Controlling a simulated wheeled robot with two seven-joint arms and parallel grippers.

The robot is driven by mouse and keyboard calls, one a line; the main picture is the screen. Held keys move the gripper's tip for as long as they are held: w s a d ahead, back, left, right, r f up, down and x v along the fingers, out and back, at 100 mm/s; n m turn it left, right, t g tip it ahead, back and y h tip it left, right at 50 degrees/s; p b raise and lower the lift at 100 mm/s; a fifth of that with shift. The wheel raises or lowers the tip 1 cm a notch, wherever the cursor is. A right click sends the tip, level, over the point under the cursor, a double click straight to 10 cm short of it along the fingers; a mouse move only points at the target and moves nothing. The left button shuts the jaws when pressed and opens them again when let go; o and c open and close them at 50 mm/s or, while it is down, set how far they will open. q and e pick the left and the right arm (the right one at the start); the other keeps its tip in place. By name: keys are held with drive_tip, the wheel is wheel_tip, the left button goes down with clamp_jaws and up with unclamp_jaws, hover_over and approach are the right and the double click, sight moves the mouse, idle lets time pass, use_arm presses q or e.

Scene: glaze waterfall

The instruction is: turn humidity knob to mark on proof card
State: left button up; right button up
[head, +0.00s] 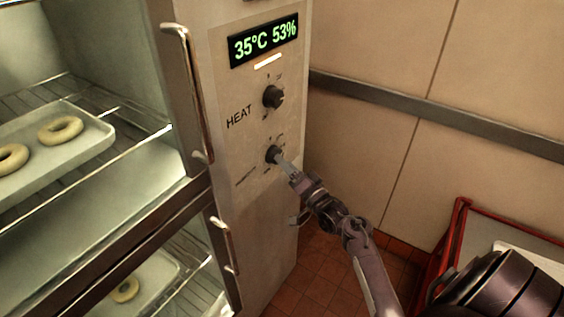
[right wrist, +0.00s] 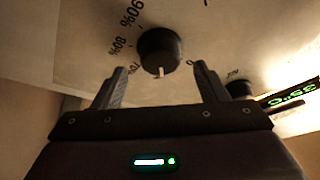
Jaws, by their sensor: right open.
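The humidity knob (head: 272,154) is the lower dark round knob on the cabinet's control panel, below the HEAT knob (head: 273,97). In the right wrist view, the humidity knob (right wrist: 160,50) has a white pointer line, and printed marks including 80% and 90% lie around it. My right gripper (head: 284,163) is at the humidity knob. The right wrist view shows this gripper (right wrist: 158,68) open, one finger to each side of the knob, with gaps. The display (head: 264,41) reads 35°C 53%. I cannot make out a proof card. My left gripper is out of view.
At left, the open cabinet holds a tray (head: 85,150) with dough rings on a wire rack. Metal handles (head: 187,85) stand out beside the panel. A red-framed cart (head: 452,228) stands at right. A rail (head: 430,120) crosses the tiled wall.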

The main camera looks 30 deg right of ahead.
drive_tip(key=b+v, duration=0.1)
drive_tip(key=v, duration=0.3)
drive_tip(key=shift+s, duration=0.3)
drive_tip(key=shift+f, duration=0.15)
drive_tip(key=s+a+f+n+g+b, duration=0.1)
drive_tip(key=s+a+f+g, duration=0.25)
drive_tip(key=f, duration=0.95)
drive_tip(key=s+a+f+n+g+b, duration=0.1)
drive_tip(key=s+a+f+n+g, duration=0.2)
drive_tip(key=f, duration=1)
drive_tip(key=s+a+f+g+b, duration=0.1)
drive_tip(key=s+a+f+g, duration=0.35)
drive_tip(key=f, duration=0.85)
drive_tip(key=s+a+f+n+g+b, duration=0.1)
drive_tip(key=s+f+n+g, duration=0.1)
drive_tip(key=s+f, duration=0.4)
drive_tip(key=s+a+f+n+g+h+b, duration=0.1)
drive_tip(key=s+f, duration=0.6)
drive_tip(key=s, duration=0.9)
drive_tip(key=s+a+f+n+g+b, duration=0.1)
drive_tip(key=s+f+n+g, duration=0.4)
drive_tip(key=s, duration=0.6)
wheel_tip(320, 180, down, 2)
drive_tip(key=shift+s+a+f+g+h, duration=0.2)
drive_tip(key=shift+a+g+h, duration=0.2)
drive_tip(key=shift+a, duration=0.4)
